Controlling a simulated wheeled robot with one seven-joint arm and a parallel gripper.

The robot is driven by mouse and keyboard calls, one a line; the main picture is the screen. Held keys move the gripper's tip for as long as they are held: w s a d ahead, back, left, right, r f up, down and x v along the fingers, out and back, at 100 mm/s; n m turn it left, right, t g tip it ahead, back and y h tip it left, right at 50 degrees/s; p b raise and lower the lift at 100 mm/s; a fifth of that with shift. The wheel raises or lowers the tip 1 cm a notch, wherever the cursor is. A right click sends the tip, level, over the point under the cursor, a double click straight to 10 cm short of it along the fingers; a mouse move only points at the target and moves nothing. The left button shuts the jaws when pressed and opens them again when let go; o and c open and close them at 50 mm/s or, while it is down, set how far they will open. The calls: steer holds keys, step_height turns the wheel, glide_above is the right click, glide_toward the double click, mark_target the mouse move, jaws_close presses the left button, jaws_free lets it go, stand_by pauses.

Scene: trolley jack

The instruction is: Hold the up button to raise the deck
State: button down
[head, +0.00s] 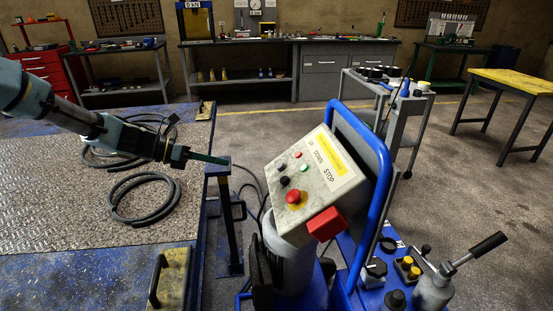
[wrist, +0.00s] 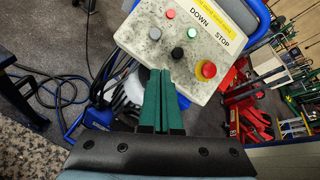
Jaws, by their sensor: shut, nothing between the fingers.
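The pale speckled control box (head: 335,185) stands tilted on the blue-framed trolley, with UP, DOWN and STOP labels. In the UP row are a small red lamp (head: 297,154) and a black button (head: 281,167). The DOWN row has a green lamp (head: 303,168) and another black button (head: 284,181). The red stop knob (head: 293,196) is nearest. My gripper (head: 228,162) is shut and empty, left of the box and apart from its buttons.
The patterned deck (head: 60,190) with coiled black cables (head: 145,198) is at left. The blue hoop handle (head: 385,190) wraps the box's right side. A lever (head: 475,250) is at lower right.

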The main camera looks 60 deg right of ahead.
mark_target(282, 163)
steer(key=s+d+r+n+g+h+p, duration=0.1)
steer(key=s+d+r+n+g+h, duration=0.1)
steer(key=d, duration=0.6)
steer(key=s+r+n, duration=0.1)
steer(key=s+n, duration=0.1)
steer(key=shift+s+r+n+h, duration=0.2)
steer(key=shift+n+h, duration=0.2)
steer(key=shift+d+f, duration=0.15)
steer(key=shift+s+d+f+b, duration=0.5)
steer(key=shift+s+f+b, duration=0.3)
steer(key=shift+f, duration=0.3)
steer(key=shift+s+d+f+b, duration=0.6)
steer(key=shift+f+b, duration=0.25)
steer(key=shift+f, duration=0.3)
steer(key=shift+s+d+f+b, duration=0.45)
steer(key=shift+s+f+b, duration=0.4)
steer(key=shift+f, duration=0.25)
steer(key=shift+s+d+f, duration=0.15)
steer(key=shift+f, duration=0.15)
steer(key=shift+s+d+f+b, duration=0.2)
steer(key=shift+s+f+b, duration=0.1)
steer(key=shift+f+b, duration=0.2)
steer(key=shift+w+r, duration=0.1)
steer(key=shift+r, duration=0.1)
stand_by(0.4)
steer(key=shift+w+a+r+p, duration=0.35)
steer(key=shift+w+r+p, duration=0.05)
steer(key=shift+r+p, duration=0.2)
